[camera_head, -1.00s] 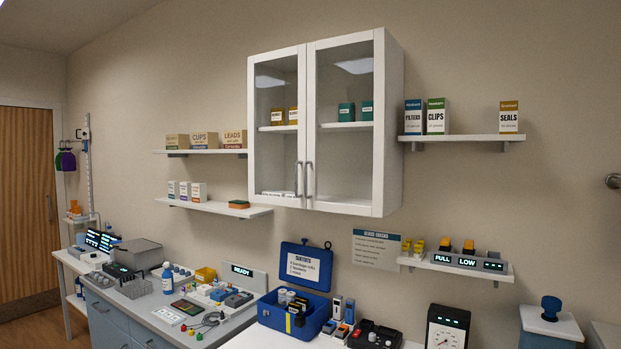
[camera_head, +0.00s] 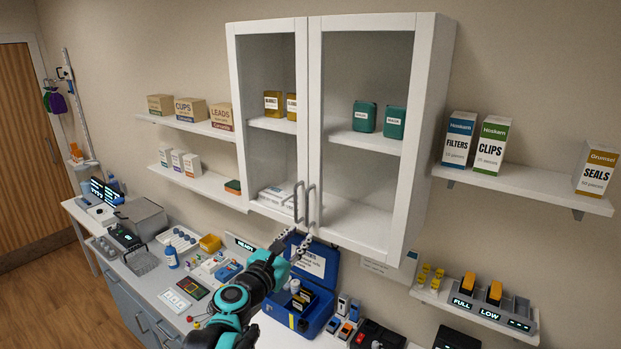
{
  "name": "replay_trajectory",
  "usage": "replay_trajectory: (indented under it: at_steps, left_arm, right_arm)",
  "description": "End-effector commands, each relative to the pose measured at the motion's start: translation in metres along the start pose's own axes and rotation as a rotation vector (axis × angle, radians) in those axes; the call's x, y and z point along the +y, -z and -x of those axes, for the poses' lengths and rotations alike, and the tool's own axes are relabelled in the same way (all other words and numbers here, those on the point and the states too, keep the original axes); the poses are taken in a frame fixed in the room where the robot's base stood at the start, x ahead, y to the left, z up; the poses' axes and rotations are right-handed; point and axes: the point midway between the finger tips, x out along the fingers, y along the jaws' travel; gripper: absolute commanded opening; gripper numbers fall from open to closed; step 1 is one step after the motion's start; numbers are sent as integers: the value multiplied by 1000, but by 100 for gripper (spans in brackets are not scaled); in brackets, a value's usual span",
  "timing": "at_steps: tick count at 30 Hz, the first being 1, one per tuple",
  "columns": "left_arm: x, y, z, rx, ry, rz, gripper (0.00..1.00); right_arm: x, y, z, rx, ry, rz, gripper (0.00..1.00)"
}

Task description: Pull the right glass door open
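The white wall cabinet has two glass doors, and both look shut. The right glass door (camera_head: 401,138) has a grey vertical bar handle (camera_head: 310,205) at its lower left edge. The left glass door (camera_head: 236,100) has a matching handle (camera_head: 296,202) beside it. Teal and amber boxes show through the glass. My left gripper (camera_head: 293,241) is just below the two handles, pointing up, and looks apart from them. Its two slim fingers appear spread with nothing between them. My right gripper is not in view.
A blue open case (camera_head: 318,262) stands on the counter behind my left arm. Shelves with boxes flank the cabinet, including the right shelf (camera_head: 530,187). A lower right shelf (camera_head: 470,312) holds orange-topped items. The space in front of the right door is clear.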

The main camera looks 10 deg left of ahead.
Motion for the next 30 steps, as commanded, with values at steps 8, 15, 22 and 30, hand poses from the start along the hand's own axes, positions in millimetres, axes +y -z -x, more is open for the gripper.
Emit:
replay_trajectory:
  at_steps: [8,15,22,30]
  left_arm:
    - [25,-23,-16,-34,-49,191,30]
    - [27,-24,-55,-34,-47,189,30]
    - [28,-24,-81,-34,-49,187,30]
    - [28,-24,-86,-33,-49,186,30]
  right_arm:
    - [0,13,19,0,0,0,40]
    - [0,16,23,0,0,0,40]
    - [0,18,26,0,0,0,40]
    - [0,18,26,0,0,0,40]
